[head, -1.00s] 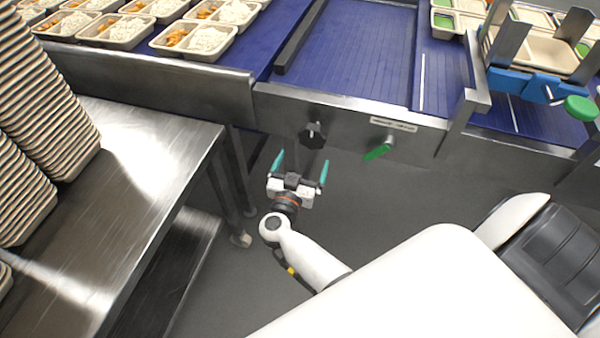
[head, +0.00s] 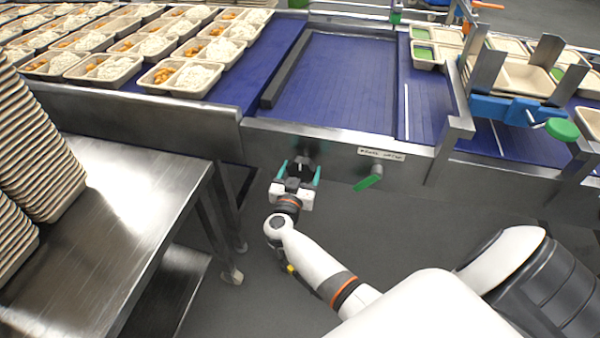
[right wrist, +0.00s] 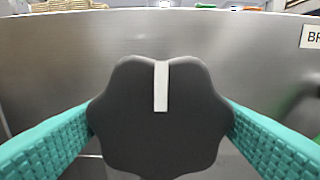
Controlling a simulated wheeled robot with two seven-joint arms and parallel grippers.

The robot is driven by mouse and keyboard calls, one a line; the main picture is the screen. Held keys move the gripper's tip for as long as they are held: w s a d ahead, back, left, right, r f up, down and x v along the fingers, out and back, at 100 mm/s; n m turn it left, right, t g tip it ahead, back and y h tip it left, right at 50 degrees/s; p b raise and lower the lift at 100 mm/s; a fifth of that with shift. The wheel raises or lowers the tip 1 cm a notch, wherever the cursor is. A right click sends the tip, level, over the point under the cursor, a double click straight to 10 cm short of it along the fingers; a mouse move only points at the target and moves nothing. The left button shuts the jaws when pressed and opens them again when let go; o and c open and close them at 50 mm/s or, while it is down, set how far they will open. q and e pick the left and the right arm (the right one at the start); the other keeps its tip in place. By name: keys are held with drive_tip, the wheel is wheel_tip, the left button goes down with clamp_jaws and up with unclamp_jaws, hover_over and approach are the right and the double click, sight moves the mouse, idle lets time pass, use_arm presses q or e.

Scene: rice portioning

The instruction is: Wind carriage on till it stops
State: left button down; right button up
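The black lobed knob (head: 302,164) sits on the front steel panel of the conveyor. In the right wrist view the knob (right wrist: 160,118) fills the middle, with its white stripe pointing straight up. My right gripper (head: 300,172) has its teal fingers on either side of the knob, and they appear to press on its edges. The fingertips are hidden behind the knob's rim in the wrist view. A blue carriage-like bracket (head: 510,108) with upright metal plates stands over the belt at right. My left gripper is not in view.
A green handle (head: 368,183) sticks out just right of the knob, below a label plate (head: 381,153). Filled trays (head: 187,79) stand on the belt at upper left. A steel table (head: 140,190) with stacked trays is at left. The floor before the panel is clear.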

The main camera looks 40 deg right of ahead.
drive_tip(key=c, duration=0.4)
drive_tip(key=shift+r+n+p, duration=0.2)
drive_tip(key=shift+n+p, duration=0.2)
drive_tip(key=shift+p, duration=0.45)
drive_tip(key=n+p, duration=0.1)
drive_tip(key=p, duration=0.1)
drive_tip(key=shift+n+p, duration=0.35)
drive_tip(key=shift+n, duration=0.05)
drive_tip(key=shift+f+n+p, duration=0.15)
drive_tip(key=shift+n+p, duration=0.15)
drive_tip(key=shift+f, duration=0.1)
